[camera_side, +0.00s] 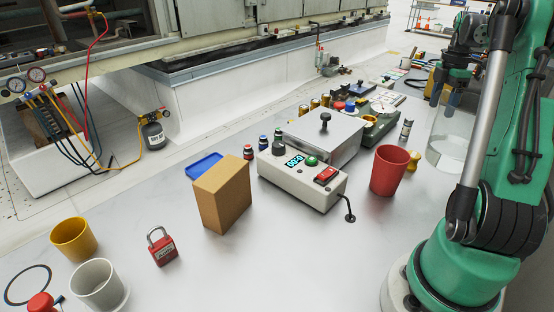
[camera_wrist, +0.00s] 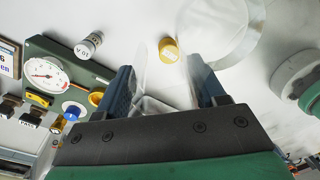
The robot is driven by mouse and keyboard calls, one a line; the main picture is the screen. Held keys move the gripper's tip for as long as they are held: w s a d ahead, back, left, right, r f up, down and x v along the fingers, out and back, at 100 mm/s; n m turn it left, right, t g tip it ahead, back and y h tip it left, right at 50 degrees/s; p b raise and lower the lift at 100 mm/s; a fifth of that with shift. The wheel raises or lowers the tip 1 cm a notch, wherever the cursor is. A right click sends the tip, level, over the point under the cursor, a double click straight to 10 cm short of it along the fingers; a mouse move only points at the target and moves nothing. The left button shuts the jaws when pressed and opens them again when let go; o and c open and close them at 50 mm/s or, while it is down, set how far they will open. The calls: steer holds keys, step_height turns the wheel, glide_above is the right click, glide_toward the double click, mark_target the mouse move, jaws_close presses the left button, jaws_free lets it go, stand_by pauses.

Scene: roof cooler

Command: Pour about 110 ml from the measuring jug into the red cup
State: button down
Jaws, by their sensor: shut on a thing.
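The measuring jug (camera_side: 447,138) is a clear vessel at the right of the side view, behind my arm. It looks upright, and clear liquid seems to fill its lower part. My gripper (camera_side: 456,76) is shut on it near its top. In the wrist view the two dark fingers of my gripper (camera_wrist: 165,88) stand on either side of the see-through jug (camera_wrist: 222,38). The red cup (camera_side: 388,171) stands upright on the table, left of the jug and apart from it. Its inside is mostly hidden, and it is not seen in the wrist view.
A small yellow object (camera_side: 413,161) stands beside the red cup. A white box with a display (camera_side: 303,185), a cardboard box (camera_side: 222,194) and a red padlock (camera_side: 162,247) stand to the left. A green gauge unit (camera_side: 381,127) lies behind.

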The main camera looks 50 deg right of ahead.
steer(key=shift+a+f, duration=0.1)
stand_by(0.3)
steer(key=w+a+f+g+h, duration=0.1)
steer(key=w+a+g+h, duration=0.3)
steer(key=g+h, duration=0.4)
steer(key=shift+w+a+h, duration=0.25)
steer(key=shift+a+h, duration=0.25)
steer(key=shift+a, duration=0.05)
stand_by(0.5)
steer(key=shift+w+a+r+g+h+p, duration=0.25)
steer(key=shift+r+g+h+p, duration=0.25)
steer(key=shift+g+h, duration=0.15)
stand_by(0.4)
steer(key=shift+w+a+r+g+h+p, duration=0.25)
steer(key=shift+h+p, duration=0.1)
steer(key=shift+p, duration=0.55)
stand_by(1.1)
